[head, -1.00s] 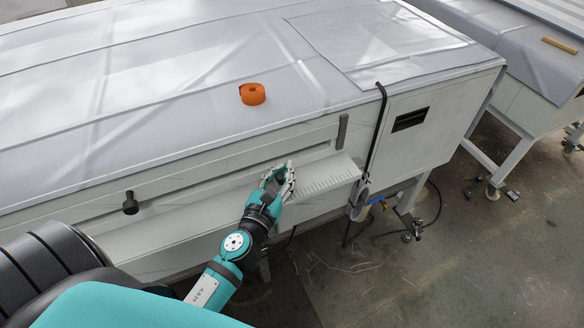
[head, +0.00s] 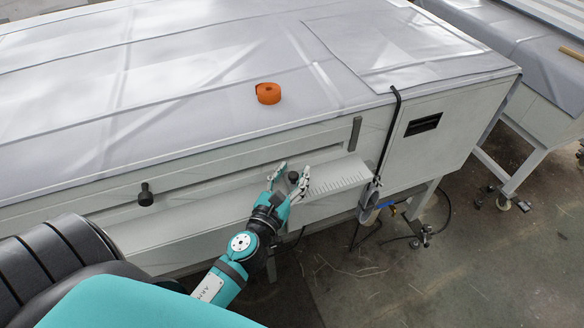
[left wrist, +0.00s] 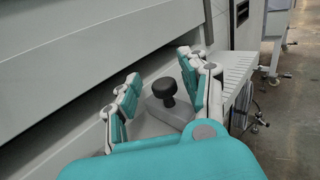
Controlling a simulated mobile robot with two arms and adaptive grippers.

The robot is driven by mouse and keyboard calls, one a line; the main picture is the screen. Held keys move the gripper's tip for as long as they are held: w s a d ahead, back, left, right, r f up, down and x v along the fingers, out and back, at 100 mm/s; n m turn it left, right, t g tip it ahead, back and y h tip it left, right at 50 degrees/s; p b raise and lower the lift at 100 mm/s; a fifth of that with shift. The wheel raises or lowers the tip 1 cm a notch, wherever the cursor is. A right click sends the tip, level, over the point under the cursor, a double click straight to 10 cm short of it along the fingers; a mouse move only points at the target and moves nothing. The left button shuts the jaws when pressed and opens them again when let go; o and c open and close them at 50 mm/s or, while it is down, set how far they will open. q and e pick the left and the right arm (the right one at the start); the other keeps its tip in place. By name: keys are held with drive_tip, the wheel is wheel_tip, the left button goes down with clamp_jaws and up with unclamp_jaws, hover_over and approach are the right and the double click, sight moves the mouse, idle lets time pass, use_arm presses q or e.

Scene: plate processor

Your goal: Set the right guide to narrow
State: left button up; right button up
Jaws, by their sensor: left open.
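The right guide's black knob (head: 293,177) stands near the start of the tick-marked part of the pale ledge (head: 230,203). The left wrist view shows this round knob (left wrist: 166,90) on a grey guide block (left wrist: 165,112). My left gripper (head: 293,168) is open, with its fingers spread on either side of the knob. In the left wrist view a gap shows between the knob and the fingers of my left gripper (left wrist: 160,66). A second black knob (head: 146,195) sits farther left along the ledge. My right gripper is not in view.
The processor's covered top (head: 200,90) carries an orange tape roll (head: 268,93). A dark upright handle (head: 355,134) and a black hose (head: 389,130) are right of the gripper. Open floor (head: 470,260) lies at the front right.

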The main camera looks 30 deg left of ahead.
sight(292, 176)
use_arm(q)
wheel_tip(292, 176, up, 10)
drive_tip(key=shift+f, duration=0.2)
idle(0.3)
drive_tip(key=shift+f, duration=0.1)
